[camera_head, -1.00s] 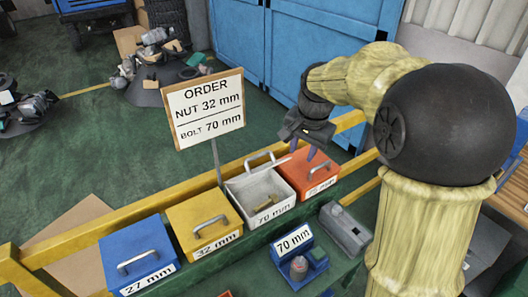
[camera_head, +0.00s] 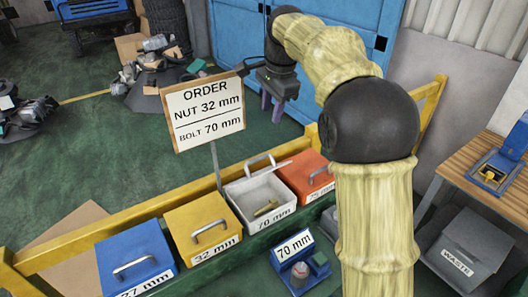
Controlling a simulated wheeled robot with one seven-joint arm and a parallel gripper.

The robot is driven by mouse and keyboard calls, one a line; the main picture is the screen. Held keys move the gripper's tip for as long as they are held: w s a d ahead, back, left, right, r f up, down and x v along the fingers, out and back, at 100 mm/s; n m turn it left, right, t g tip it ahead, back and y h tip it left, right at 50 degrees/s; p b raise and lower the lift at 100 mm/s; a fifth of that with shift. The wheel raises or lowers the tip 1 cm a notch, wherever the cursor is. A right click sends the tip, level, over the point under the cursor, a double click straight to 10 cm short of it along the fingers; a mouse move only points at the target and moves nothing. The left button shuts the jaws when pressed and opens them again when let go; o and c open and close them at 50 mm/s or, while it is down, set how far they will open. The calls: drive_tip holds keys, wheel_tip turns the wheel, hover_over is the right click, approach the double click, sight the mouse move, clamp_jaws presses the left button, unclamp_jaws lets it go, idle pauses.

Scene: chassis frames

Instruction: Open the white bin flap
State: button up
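The white bin (camera_head: 284,212), labelled 70 mm, stands in the row between the yellow and red bins. Its flap (camera_head: 271,174) is raised at the back and seen nearly edge-on, with its handle (camera_head: 259,157) standing up behind. A brass-coloured bolt (camera_head: 266,208) shows inside the open bin. My gripper (camera_head: 271,112) is above and beyond the bin, in front of the blue cabinet, apart from the flap. Its two purple fingers point down with a gap between them, and nothing shows in them.
The blue bin (camera_head: 137,262), yellow bin (camera_head: 203,229) and red bin (camera_head: 307,177) are closed. The order sign (camera_head: 204,110) stands left of my gripper. A yellow rail (camera_head: 110,226) runs behind the bins. A grey waste bin (camera_head: 466,250) is at right.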

sight(263, 156)
drive_tip(key=p+x, duration=0.2)
drive_tip(key=x, duration=1.5)
drive_tip(key=shift+f, duration=0.1)
drive_tip(key=shift+s, duration=0.1)
clamp_jaws()
